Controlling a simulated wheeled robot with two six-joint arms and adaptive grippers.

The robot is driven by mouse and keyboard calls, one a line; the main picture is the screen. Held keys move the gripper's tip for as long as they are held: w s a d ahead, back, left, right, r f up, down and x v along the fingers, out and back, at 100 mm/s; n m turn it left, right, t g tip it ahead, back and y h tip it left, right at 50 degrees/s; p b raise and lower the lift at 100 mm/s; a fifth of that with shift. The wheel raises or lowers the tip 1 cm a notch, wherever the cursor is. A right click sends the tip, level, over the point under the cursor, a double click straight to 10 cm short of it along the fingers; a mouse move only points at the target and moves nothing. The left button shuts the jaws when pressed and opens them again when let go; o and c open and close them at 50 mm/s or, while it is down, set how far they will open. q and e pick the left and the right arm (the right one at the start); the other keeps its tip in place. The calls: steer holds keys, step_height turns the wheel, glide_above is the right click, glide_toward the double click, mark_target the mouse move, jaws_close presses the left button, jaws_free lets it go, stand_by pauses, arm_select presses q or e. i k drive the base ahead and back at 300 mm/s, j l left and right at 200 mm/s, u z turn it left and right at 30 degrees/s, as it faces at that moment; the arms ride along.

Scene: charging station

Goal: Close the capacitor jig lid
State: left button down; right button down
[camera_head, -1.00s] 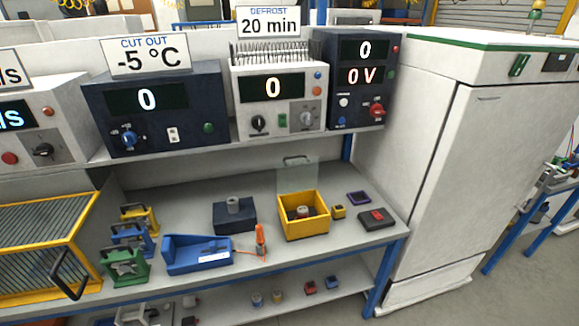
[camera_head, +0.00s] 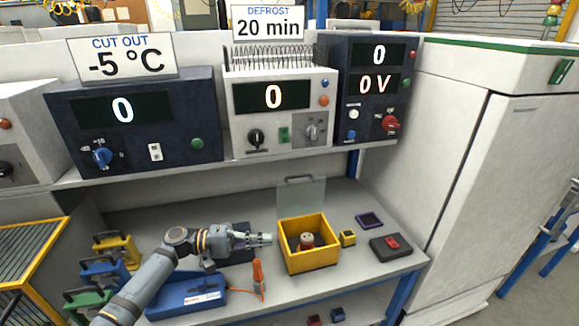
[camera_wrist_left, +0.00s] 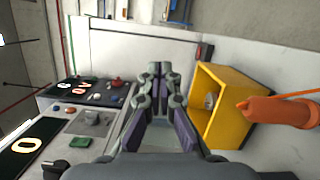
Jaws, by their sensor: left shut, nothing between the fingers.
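The capacitor jig is an open yellow box (camera_head: 308,263) on the workbench, with a round red and pale part (camera_head: 306,240) inside it. Its clear lid (camera_head: 301,196) stands upright at the back edge, with a dark handle on top. My left gripper (camera_head: 268,239) is shut and empty, just left of the box's left wall and apart from it. In the left wrist view, the gripper's fingertips (camera_wrist_left: 158,70) are together beside the yellow box (camera_wrist_left: 238,85). My right gripper is not in view.
A small yellow block (camera_head: 348,238), a purple tray (camera_head: 369,220) and a black box with a red top (camera_head: 391,246) lie right of the jig. Instruments line the shelf above.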

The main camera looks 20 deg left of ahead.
mark_target(310, 176)
steer(key=i+j, duration=0.35)
steer(key=i, duration=0.15)
steer(key=i+j, duration=0.3)
steer(key=i, duration=0.2)
